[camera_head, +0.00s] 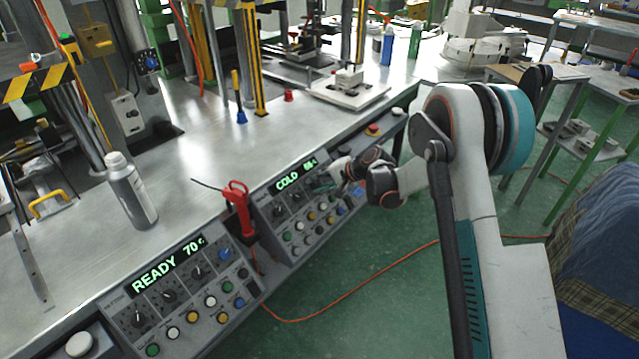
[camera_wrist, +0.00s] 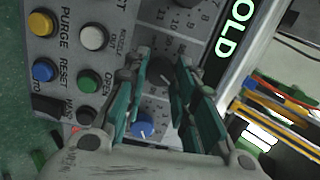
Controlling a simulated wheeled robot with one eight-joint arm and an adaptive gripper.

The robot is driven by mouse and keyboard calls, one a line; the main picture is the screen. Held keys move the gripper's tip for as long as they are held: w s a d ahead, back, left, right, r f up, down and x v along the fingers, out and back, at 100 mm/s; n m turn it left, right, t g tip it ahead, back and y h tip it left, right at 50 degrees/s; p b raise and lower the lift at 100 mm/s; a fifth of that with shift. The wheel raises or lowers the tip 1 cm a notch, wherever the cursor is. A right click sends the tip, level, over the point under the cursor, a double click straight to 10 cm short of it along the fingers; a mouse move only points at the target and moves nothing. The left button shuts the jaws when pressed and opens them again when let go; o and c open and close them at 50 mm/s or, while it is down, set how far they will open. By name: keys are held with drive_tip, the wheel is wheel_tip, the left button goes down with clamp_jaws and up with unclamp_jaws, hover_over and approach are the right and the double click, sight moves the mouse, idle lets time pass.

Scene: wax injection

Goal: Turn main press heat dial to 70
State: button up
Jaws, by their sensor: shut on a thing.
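My gripper (camera_head: 326,183) is at the right part of the control panel whose display (camera_head: 288,180) reads COLD. In the wrist view its two teal fingers (camera_wrist: 162,68) are on either side of a dark dial (camera_wrist: 160,78), shut on it. The dial's pointer and scale are mostly hidden by the fingers. A blue dial (camera_wrist: 143,126) lies just below, between the fingers, and appears free of them. The number after COLD is too small to read surely. A second panel's display (camera_head: 168,266) reads READY 70 at the lower left.
Yellow (camera_wrist: 40,24), white (camera_wrist: 93,37), blue and green buttons lie left of the fingers in the wrist view. A red-handled tool (camera_head: 236,203) stands between the panels. A grey bottle (camera_head: 130,190) stands on the metal bench. An orange cable (camera_head: 350,280) crosses the green floor.

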drive_tip(key=o, duration=1.1)
drive_tip(key=shift+c, duration=0.2)
drive_tip(key=shift+d, duration=0.1)
drive_tip(key=v, duration=1.2)
